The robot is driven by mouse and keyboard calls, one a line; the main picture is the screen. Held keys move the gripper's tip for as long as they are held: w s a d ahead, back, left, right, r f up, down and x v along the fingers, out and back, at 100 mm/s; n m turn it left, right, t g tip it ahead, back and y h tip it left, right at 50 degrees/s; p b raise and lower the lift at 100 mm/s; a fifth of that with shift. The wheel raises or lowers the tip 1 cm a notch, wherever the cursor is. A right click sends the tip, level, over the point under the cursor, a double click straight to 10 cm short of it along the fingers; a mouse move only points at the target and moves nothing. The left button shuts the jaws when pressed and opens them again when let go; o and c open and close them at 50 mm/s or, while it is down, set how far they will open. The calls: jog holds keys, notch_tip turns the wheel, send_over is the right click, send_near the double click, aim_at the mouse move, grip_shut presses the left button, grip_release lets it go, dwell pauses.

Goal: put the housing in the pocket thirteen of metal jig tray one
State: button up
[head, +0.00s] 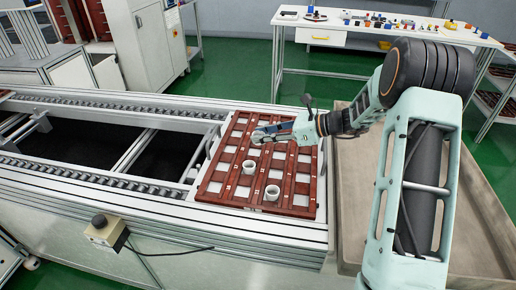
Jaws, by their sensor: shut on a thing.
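The reddish-brown jig tray (209,187) lies at the right end of the conveyor, with rows of pale square pockets. My gripper (262,134) is over the tray's far half, reaching in from the right and pointing left. It is shut on a housing, which is small and largely hidden by the fingers here. I cannot make out pocket numbers or the exact height above the tray.
The conveyor's roller rails (110,103) run left from the tray. A beige bin (345,190) is right of the tray, partly behind my arm. A white bench (345,24) with small parts stands behind.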

jog(key=w+f, duration=0.1)
jog(key=f, duration=0.1)
jog(key=w+a+f, duration=0.1)
jog(key=w+f, duration=0.1)
jog(key=shift+a, duration=0.1)
jog(key=shift+w+f+b, duration=0.2)
jog(key=shift+f+b, duration=0.25)
jog(key=shift+f, duration=1.35)
jog(key=shift+f, duration=0.1)
jog(key=o, duration=0.9)
jog(key=shift+o, duration=0.2)
jog(key=shift+r, duration=0.2)
jog(key=p+v, duration=0.1)
jog(key=v, duration=1)
jog(key=shift+s+d+r, duration=0.1)
jog(key=shift+d+r, duration=0.05)
jog(key=shift+d, duration=0.25)
